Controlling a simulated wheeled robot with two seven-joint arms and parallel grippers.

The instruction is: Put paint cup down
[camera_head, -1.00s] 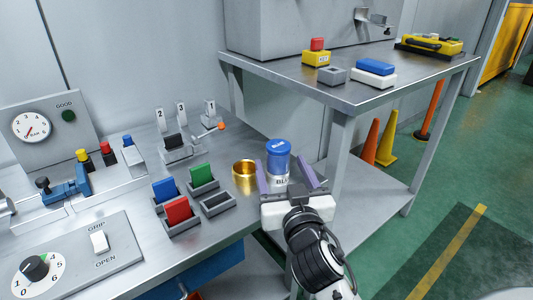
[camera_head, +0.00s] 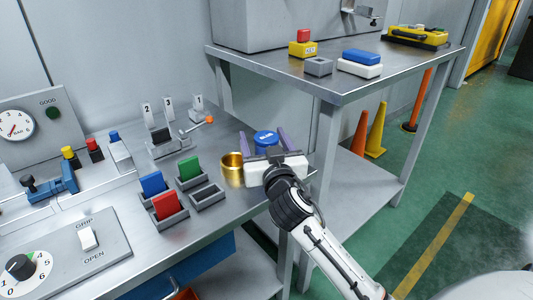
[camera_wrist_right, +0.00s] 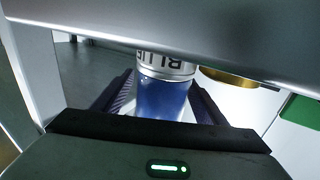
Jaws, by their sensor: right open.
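The blue paint cup (camera_head: 265,138) stands upright at the right end of the workbench (camera_head: 232,203), beside a brass cup. Its lower part is hidden by my right gripper in the head view. My right gripper (camera_head: 264,133) is open, with one purple-lined finger on each side of the cup. In the right wrist view, the blue cup (camera_wrist_right: 163,98) sits between the two fingers, with a pale band lettered BLUE (camera_wrist_right: 166,66) appearing upside down. I cannot tell whether either finger touches it. My left gripper is not in view.
The brass cup (camera_head: 232,171) is close on the left. Grey bins hold blue (camera_head: 152,183), green (camera_head: 189,168) and red (camera_head: 166,205) blocks; one bin (camera_head: 208,196) is empty. A numbered stand (camera_head: 168,142) is behind. A higher side table (camera_head: 390,75) stands at the right.

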